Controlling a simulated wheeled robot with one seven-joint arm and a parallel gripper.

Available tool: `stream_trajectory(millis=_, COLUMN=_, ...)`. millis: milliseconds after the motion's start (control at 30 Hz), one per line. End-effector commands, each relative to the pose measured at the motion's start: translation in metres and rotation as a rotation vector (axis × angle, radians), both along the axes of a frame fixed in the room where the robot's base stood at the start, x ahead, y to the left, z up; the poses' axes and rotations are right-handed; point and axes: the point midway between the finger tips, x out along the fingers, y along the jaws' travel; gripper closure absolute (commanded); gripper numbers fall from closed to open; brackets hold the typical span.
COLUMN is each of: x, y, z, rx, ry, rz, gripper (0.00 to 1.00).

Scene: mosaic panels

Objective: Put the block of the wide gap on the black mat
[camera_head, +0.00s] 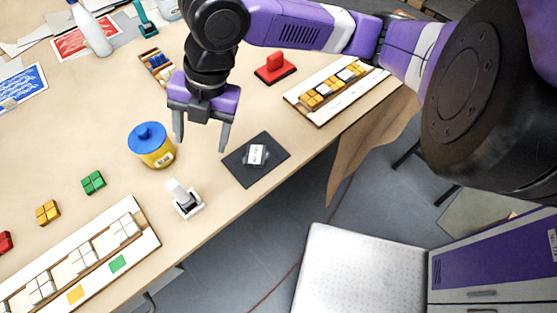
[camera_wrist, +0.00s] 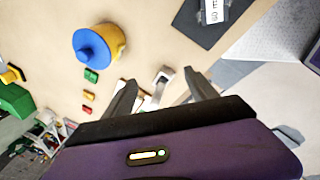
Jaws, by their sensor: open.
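The black mat (camera_head: 236,165) lies near the table's front edge, with a small white printed card (camera_head: 257,154) on it; the mat also shows in the wrist view (camera_wrist: 190,22). A white panel (camera_head: 150,241) at lower left holds several white blocks with gaps between them, and green and yellow patches mark its front strip. I cannot tell which gap is wider. A green block (camera_head: 93,182), a yellow block (camera_head: 47,212) and a red block (camera_head: 4,242) lie loose behind it. My gripper (camera_head: 201,147) is open and empty, above the table between jar and mat.
A yellow jar with a blue lid (camera_head: 152,145) and a white-handled tool (camera_head: 184,198) stand near my gripper. A red stamp (camera_head: 274,68) and a second panel (camera_head: 353,94) with yellow blocks are farther back. Bare table lies between the jar and the loose blocks.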

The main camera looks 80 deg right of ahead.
Motion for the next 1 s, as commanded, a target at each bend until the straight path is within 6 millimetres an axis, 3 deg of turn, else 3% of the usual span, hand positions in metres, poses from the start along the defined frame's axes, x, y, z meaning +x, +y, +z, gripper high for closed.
stream_trajectory(millis=33, x=0.022, y=0.033, z=0.01, rx=0.089, ry=-0.077, rz=-0.003, gripper=0.33)
stream_trajectory(millis=200, x=0.082, y=0.121, z=0.064, rx=0.399, ry=-0.311, rz=-0.076, gripper=0.33)
stream_trajectory(millis=400, x=0.12, y=0.188, z=0.132, rx=0.778, ry=-0.491, rz=-0.216, gripper=0.33)
stream_trajectory(millis=533, x=0.133, y=0.208, z=0.167, rx=1.014, ry=-0.558, rz=-0.34, gripper=0.33)
stream_trajectory(millis=700, x=0.139, y=0.213, z=0.187, rx=1.278, ry=-0.597, rz=-0.538, gripper=0.33)
stream_trajectory(millis=867, x=0.134, y=0.205, z=0.177, rx=1.466, ry=-0.6, rz=-0.753, gripper=0.33)
stream_trajectory(millis=1000, x=0.12, y=0.194, z=0.147, rx=1.565, ry=-0.59, rz=-0.951, gripper=0.33)
